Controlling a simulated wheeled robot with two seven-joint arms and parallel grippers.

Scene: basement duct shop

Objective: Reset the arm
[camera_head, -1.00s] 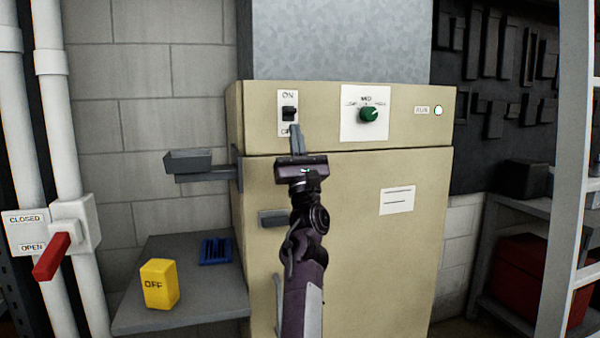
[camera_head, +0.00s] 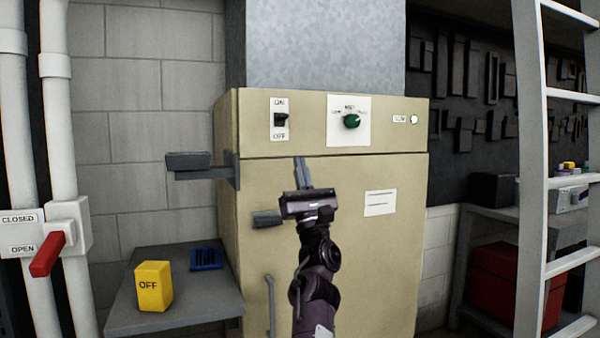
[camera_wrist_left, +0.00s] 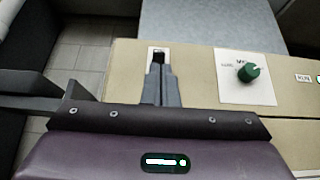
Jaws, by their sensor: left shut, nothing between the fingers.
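My left gripper (camera_head: 303,172) is in front of the beige cabinet (camera_head: 380,255), its fingers together and empty, pointing up. In the head view its tips are below and right of the black ON/OFF switch (camera_head: 281,120), apart from it in the picture. In the left wrist view the shut fingers (camera_wrist_left: 161,82) reach up just under the switch (camera_wrist_left: 159,56) and cover the lower part of its plate. The green knob (camera_head: 351,121) sits right of the switch; it also shows in the left wrist view (camera_wrist_left: 248,72). My right gripper is not in view.
A grey bracket shelf (camera_head: 188,162) juts from the cabinet's left side. Below, a grey table (camera_head: 190,311) holds a yellow OFF block (camera_head: 153,286) and a blue item (camera_head: 207,259). A red valve lever (camera_head: 47,254) is at left, a white ladder (camera_head: 531,150) at right.

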